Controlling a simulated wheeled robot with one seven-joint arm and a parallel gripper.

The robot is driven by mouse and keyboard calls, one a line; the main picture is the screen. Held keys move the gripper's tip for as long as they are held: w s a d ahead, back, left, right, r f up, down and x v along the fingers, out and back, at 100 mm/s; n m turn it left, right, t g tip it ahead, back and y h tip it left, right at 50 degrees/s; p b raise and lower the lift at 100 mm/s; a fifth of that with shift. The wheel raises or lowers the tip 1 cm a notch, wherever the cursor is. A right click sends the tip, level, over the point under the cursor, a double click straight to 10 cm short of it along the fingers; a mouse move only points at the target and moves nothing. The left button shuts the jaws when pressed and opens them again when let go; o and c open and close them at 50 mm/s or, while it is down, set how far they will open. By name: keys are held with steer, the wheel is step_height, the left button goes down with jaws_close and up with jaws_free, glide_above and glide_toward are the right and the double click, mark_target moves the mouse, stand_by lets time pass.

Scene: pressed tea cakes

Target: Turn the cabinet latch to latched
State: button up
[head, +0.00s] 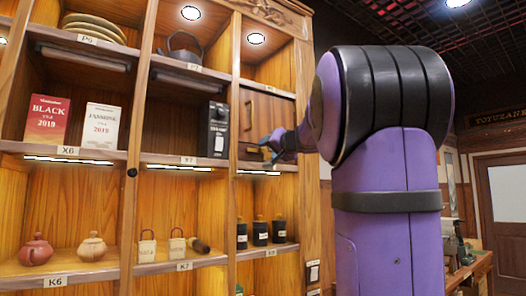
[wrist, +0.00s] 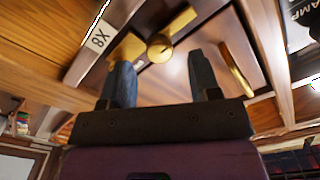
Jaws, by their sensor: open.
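A wooden cabinet door (head: 268,112) fills the upper right compartment of the shelf, and it also shows in the wrist view (wrist: 190,60). Its brass latch (wrist: 159,47) has a round knob with a brass bar slanting to the upper right; a brass plate (wrist: 126,48) lies left of the knob. A long brass handle (wrist: 237,70) is on the door's right side in the wrist view. My gripper (head: 268,149) is at the door's lower part. In the wrist view its open fingers (wrist: 160,62) stand either side of the knob, apart from it. Contact depth is unclear.
A dark tea box (head: 213,130) stands left of the door. Red and white tea boxes (head: 47,119) are further left. Dark bottles (head: 260,233) stand on the shelf below. A shelf label (wrist: 100,38) is near the latch. My purple arm hides the area right of the shelf.

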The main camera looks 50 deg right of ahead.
mark_target(264, 150)
steer(key=shift+x, duration=1.8)
steer(key=shift+c, duration=0.5)
steer(key=c, duration=0.8)
